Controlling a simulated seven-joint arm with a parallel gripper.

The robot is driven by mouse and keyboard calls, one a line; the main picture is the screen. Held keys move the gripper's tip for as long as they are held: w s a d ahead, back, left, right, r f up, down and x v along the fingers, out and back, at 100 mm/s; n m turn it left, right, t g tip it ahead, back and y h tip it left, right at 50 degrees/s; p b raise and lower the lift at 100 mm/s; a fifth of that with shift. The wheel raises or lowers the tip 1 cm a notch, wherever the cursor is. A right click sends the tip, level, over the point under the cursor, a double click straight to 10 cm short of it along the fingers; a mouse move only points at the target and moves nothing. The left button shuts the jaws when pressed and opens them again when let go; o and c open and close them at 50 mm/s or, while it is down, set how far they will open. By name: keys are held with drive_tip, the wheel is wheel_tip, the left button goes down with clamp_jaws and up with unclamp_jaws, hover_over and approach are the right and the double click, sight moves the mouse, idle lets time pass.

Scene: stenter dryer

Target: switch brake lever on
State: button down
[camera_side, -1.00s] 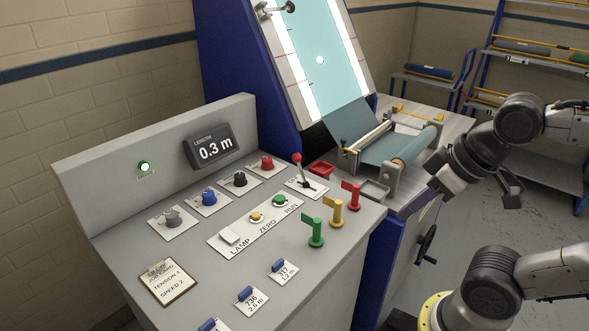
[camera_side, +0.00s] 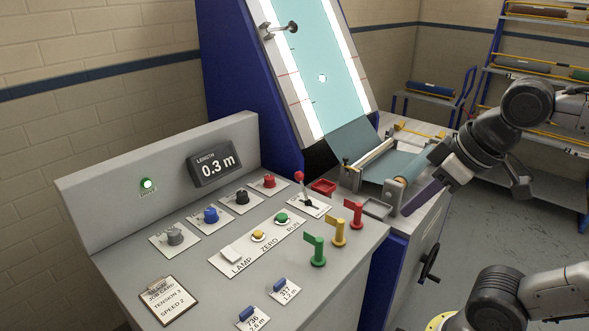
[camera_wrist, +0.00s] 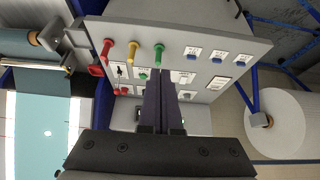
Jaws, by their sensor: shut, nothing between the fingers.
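A lever with a red ball knob (camera_side: 300,176) stands on a white plate on the grey control panel, behind the coloured flags. The plate's lettering is too small to read, so I cannot tell whether it is the brake lever. Its knob points up and away from the front edge. My gripper (camera_side: 406,211) is to the right of the panel, near the cloth roller, apart from the lever. In the wrist view its dark purple fingers (camera_wrist: 161,88) are together with nothing between them, and the panel lies beyond them.
The cloth roller (camera_side: 398,182) is close to my gripper. Knobs and buttons cover the panel.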

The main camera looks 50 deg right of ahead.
drive_tip(key=w+d+r, duration=0.3)
drive_tip(key=w+r, duration=1.2)
drive_tip(key=w, duration=0.2)
drive_tip(key=m+g+h, duration=0.1)
drive_tip(key=m+g, duration=0.1)
drive_tip(key=g, duration=0.1)
hover_over(303, 187)
drive_tip(key=w+a, duration=0.2)
drive_tip(key=w, duration=0.3)
wheel_tip(303, 187, down, 13)
wheel_tip(303, 187, down, 8)
drive_tip(key=w+d+g, duration=0.1)
drive_tip(key=w+d, duration=0.1)
drive_tip(key=d, duration=0.1)
drive_tip(key=shift+f+g, duration=0.2)
drive_tip(key=shift+g, duration=0.1)
drive_tip(key=shift+f, duration=0.1)
drive_tip(key=f, duration=0.9)
drive_tip(key=shift+w+d+f, duration=0.25)
drive_tip(key=shift+w+f, duration=0.05)
drive_tip(key=shift+w, duration=0.1)
drive_tip(key=shift+s+a+r, duration=0.2)
drive_tip(key=shift+s, duration=0.7)
drive_tip(key=shift+s+a+r, duration=0.15)
drive_tip(key=shift+s+r, duration=0.05)
drive_tip(key=shift+s, duration=0.7)
